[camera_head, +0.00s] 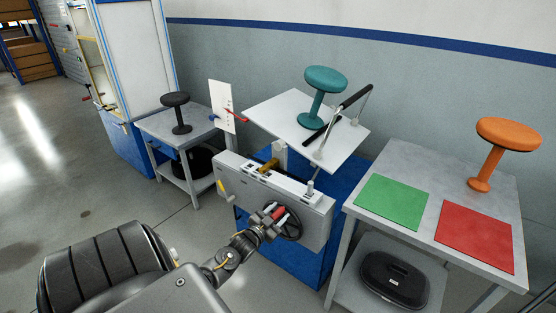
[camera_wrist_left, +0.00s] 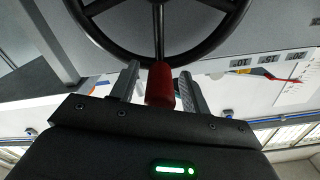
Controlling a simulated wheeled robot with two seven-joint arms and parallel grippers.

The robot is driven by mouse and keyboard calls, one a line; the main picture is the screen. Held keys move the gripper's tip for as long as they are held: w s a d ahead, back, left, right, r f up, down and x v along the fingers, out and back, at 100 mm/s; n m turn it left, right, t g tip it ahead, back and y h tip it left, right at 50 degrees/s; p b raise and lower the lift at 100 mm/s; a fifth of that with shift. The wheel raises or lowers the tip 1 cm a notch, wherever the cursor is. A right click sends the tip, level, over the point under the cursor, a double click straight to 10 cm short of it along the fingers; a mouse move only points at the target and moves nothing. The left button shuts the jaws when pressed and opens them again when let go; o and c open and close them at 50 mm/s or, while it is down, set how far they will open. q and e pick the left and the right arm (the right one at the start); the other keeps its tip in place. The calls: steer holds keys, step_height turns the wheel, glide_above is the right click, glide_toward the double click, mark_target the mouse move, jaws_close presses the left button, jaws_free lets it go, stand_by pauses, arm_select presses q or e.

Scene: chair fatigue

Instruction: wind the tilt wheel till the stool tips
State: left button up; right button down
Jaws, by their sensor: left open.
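The teal stool (camera_head: 322,85) stands on a white plate (camera_head: 272,108) that looks slanted, above the grey machine (camera_head: 312,215). Its base is still on the plate beside a black bar (camera_head: 355,96). The dark tilt wheel (camera_head: 293,228) is on the machine's front; its rim and spokes also fill the top of the left wrist view (camera_wrist_left: 118,48). My left gripper (camera_head: 273,213) is at the wheel. In the left wrist view its open fingers (camera_wrist_left: 160,78) straddle the wheel's red handle (camera_wrist_left: 159,92), with visible gaps. My right gripper does not show.
A grey table on the right (camera_head: 350,198) bears a green mat (camera_head: 392,202), a red mat (camera_head: 474,238) and an orange stool (camera_head: 508,134). A black stool (camera_head: 176,100) stands on a side table (camera_head: 152,122) at left. A yellow handle (camera_head: 222,187) sticks out from the machine's left end.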

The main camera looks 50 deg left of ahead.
arm_select(q)
steer(key=s+d, duration=0.2)
steer(key=s, duration=0.8)
steer(key=shift+s, duration=0.25)
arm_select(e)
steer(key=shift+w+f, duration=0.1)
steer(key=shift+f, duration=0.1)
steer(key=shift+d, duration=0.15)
